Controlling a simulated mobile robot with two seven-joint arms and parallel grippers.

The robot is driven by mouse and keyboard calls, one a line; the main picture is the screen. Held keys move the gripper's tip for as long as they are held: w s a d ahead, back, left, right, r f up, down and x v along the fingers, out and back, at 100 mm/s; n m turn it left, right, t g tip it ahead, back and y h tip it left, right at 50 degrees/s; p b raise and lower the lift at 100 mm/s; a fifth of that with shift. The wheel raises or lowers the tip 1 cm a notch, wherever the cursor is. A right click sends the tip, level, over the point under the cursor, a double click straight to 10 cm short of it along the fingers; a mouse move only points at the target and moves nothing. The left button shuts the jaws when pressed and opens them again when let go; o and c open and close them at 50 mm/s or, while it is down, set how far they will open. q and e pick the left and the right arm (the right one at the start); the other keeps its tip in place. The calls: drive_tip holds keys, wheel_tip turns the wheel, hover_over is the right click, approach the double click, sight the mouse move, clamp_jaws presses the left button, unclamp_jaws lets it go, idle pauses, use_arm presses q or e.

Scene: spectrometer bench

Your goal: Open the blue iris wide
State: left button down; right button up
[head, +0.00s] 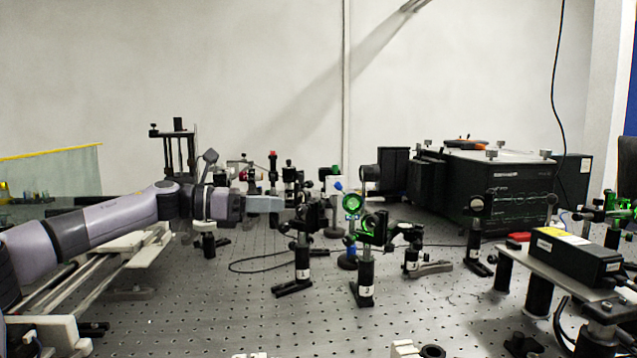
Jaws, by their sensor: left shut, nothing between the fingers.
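The blue iris (350,243) stands near the middle of the bench in the head view. My left gripper (278,204) comes in from the left at about the height of the ring. It is shut and empty, and its tips are left of the iris, near a dark mount. My right gripper is not in view.
Black post mounts (303,262) and (366,277) stand in front of the iris. A large black spectrometer box (490,190) is behind to the right. A black module on a raised plate (575,255) is at the right. The perforated bench top (200,315) is clear at front left.

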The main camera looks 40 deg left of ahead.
use_arm(q)
drive_tip(key=p, duration=0.6)
approach(341, 189)
wheel_tip(341, 189, down, 3)
drive_tip(key=w+d, duration=0.1)
drive_tip(key=w, duration=0.1)
drive_tip(key=shift+w+d+r+p, duration=0.4)
drive_tip(key=shift+w+r, duration=0.05)
drive_tip(key=shift+w, duration=0.25)
drive_tip(key=shift+w+d+r+p, duration=0.4)
drive_tip(key=shift+w+r, duration=0.1)
drive_tip(key=shift+w, duration=0.2)
drive_tip(key=shift+a, duration=0.1)
